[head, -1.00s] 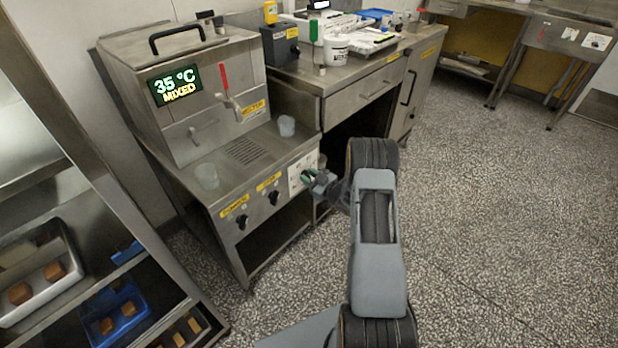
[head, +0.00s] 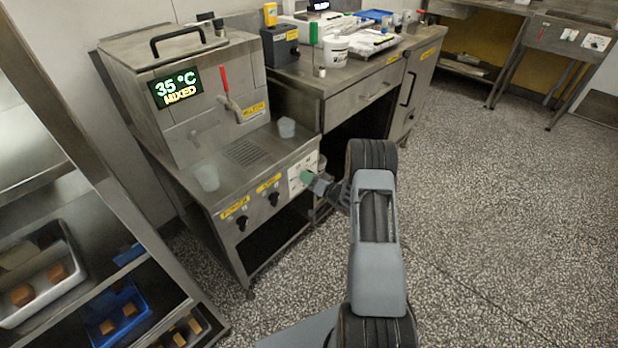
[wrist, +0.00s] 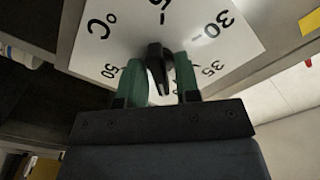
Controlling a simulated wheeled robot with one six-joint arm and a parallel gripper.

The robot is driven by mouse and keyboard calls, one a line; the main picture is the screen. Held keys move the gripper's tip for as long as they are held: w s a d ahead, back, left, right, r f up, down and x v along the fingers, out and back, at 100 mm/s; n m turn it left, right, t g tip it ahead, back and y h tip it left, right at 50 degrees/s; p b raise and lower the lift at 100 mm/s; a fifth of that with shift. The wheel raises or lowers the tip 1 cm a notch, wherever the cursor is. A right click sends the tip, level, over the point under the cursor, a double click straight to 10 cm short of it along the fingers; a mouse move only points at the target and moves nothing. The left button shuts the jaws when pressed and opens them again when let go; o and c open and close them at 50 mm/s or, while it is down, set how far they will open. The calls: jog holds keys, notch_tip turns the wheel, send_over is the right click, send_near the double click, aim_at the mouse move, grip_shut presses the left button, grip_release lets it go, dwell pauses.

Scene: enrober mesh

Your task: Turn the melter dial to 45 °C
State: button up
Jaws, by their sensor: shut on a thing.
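The melter (head: 190,95) stands at the left in the head view, and its display (head: 176,86) reads 35 °C MIXED. The white dial plate (head: 301,172) is on the front panel below it, at the panel's right end. In the wrist view the dial plate (wrist: 185,30) shows °C, 30, 35 and 50 marks. The black dial knob (wrist: 158,68) sits between the two green fingers of my gripper (wrist: 158,75). My gripper is shut on the knob; it also shows at the plate in the head view (head: 309,178). Part of the scale is hidden behind the fingers.
Two other black knobs, the left one (head: 241,222) and the middle one (head: 273,198), sit on the same panel. A rack with trays (head: 118,312) is at the left. The floor at the right is clear.

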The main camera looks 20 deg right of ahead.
jog(key=m+p, duration=0.1)
jog(key=m, duration=0.5)
jog(key=shift+f, duration=0.1)
jog(key=shift+m, duration=0.4)
dwell(0.3)
jog(key=o, duration=0.6)
jog(key=shift+s, duration=0.1)
jog(key=p+v, duration=0.1)
jog(key=v, duration=1.3)
jog(key=shift+p, duration=0.4)
